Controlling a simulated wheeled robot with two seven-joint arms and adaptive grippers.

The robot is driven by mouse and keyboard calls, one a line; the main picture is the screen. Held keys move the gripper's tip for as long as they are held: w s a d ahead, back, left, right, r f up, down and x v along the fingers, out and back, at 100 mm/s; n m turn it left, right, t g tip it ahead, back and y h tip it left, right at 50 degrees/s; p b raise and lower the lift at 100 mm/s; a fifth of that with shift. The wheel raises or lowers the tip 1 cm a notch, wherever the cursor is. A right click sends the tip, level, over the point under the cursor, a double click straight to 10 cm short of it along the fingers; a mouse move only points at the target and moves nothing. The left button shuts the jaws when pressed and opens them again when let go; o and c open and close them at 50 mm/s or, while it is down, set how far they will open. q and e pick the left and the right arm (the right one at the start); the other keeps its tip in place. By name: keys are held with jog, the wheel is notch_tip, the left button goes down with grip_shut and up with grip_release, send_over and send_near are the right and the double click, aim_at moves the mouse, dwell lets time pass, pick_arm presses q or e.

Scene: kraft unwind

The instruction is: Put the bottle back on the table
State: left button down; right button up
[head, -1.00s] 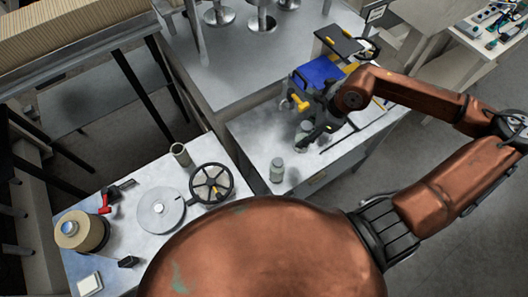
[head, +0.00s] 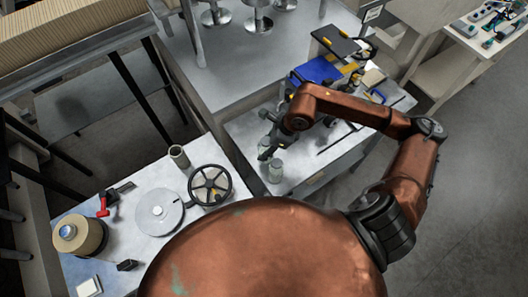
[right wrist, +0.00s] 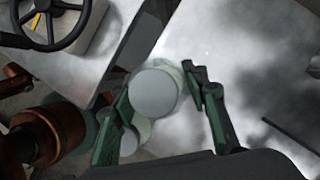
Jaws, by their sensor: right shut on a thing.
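My right gripper (head: 267,144) is shut on a small greyish, clear bottle (head: 264,154) above the left part of the grey table (head: 243,129). In the right wrist view, the bottle's pale round top (right wrist: 153,93) sits between the green fingers of the gripper (right wrist: 163,108). A second, similar jar (head: 275,172) stands on the table just in front of the held bottle, and it partly shows behind a finger in the right wrist view (right wrist: 128,142). I cannot tell whether the held bottle's base touches the table. My left gripper is not in view.
A blue box (head: 318,69) and several tools crowd the table's far right part. A separate workbench at left holds a black handwheel (head: 210,185), a grey disc (head: 159,211), a cup (head: 179,156) and a tan roll (head: 80,234). A gap separates the two.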

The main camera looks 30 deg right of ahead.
jog(key=shift+a+f, duration=0.2)
jog(key=shift+w+a+f, duration=0.1)
jog(key=shift+w+f, duration=0.05)
jog(key=shift+f, duration=1.5)
jog(key=shift+f, duration=0.1)
jog(key=o, duration=1.3)
jog(key=v, duration=1.2)
